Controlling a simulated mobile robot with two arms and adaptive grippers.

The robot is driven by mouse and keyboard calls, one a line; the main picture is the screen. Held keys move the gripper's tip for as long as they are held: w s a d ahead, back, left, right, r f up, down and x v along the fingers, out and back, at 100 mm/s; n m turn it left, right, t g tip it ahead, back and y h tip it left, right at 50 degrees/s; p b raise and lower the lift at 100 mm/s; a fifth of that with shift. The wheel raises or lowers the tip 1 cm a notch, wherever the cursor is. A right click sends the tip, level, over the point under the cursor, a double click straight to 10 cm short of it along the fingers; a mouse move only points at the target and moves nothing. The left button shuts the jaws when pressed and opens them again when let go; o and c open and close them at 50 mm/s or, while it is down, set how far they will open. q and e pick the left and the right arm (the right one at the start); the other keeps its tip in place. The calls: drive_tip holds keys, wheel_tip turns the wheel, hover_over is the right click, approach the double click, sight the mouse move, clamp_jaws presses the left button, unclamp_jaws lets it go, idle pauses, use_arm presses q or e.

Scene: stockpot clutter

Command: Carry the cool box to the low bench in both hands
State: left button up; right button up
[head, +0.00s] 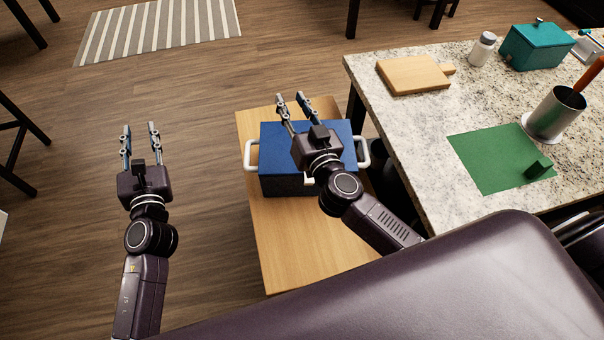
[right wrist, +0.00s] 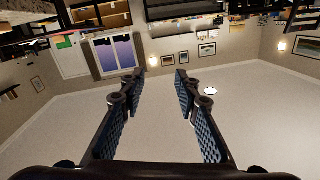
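The blue cool box (head: 283,180) with white side handles sits upright on the low wooden bench (head: 290,244). Its left handle (head: 251,156) and right handle (head: 363,153) both show. My right gripper (head: 292,99) is open and empty; in the head view its hand covers part of the box's lid. In the right wrist view the fingers (right wrist: 160,85) are spread with nothing between them, facing walls and ceiling. My left gripper (head: 139,131) is open and empty, over the floor left of the bench, apart from the box.
A stone-topped counter (head: 400,125) stands to the right, holding a cutting board (head: 414,75), a white-capped jar (head: 482,49), a teal box (head: 536,46), a metal pot (head: 556,113) and a green mat (head: 490,165).

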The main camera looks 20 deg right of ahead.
drive_tip(key=s+d, duration=0.1)
drive_tip(key=s, duration=0.9)
idle(0.3)
